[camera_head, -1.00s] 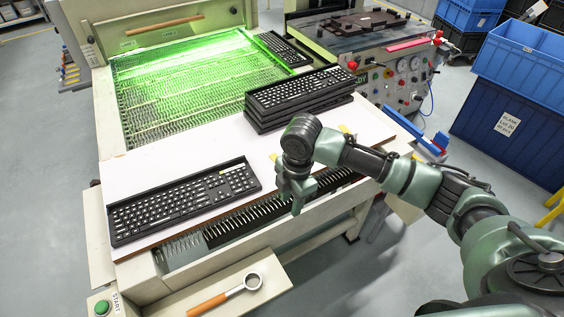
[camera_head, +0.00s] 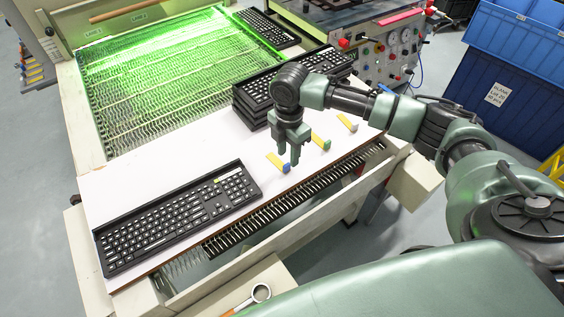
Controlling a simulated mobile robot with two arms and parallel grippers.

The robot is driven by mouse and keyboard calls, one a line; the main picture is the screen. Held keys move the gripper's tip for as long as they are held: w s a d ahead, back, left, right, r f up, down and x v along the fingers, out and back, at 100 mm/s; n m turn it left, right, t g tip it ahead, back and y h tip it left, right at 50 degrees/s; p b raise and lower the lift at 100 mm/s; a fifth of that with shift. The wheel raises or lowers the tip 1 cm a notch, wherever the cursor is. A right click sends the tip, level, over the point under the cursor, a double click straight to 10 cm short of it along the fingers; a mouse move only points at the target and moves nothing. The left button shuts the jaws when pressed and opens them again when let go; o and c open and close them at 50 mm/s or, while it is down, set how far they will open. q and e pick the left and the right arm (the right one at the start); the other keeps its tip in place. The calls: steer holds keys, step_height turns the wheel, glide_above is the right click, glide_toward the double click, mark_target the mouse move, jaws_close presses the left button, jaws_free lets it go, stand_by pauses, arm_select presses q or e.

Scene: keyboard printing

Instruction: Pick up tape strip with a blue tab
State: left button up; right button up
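A yellow tape strip with a blue tab (camera_head: 275,160) lies on the white board, to the right of the front keyboard. My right gripper (camera_head: 289,155) points down just above and beside this strip's tab end. Its fingertips look apart, with nothing seen between them. A yellow strip with a green tab (camera_head: 318,140) lies further right. My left gripper is not in view.
A black keyboard (camera_head: 175,215) lies on the white board (camera_head: 190,150). A keyboard stack (camera_head: 250,108) stands close behind my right gripper. A green-lit mesh conveyor (camera_head: 150,85) is at the back left. A comb-like rail (camera_head: 300,195) runs along the front. Blue crates (camera_head: 515,100) are far right.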

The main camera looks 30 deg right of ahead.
mark_target(287, 165)
steer(key=f, duration=0.2)
steer(key=f+p, duration=0.1)
steer(key=f, duration=0.1)
steer(key=shift+a, duration=0.2)
steer(key=shift+f, duration=0.3)
jaws_close()
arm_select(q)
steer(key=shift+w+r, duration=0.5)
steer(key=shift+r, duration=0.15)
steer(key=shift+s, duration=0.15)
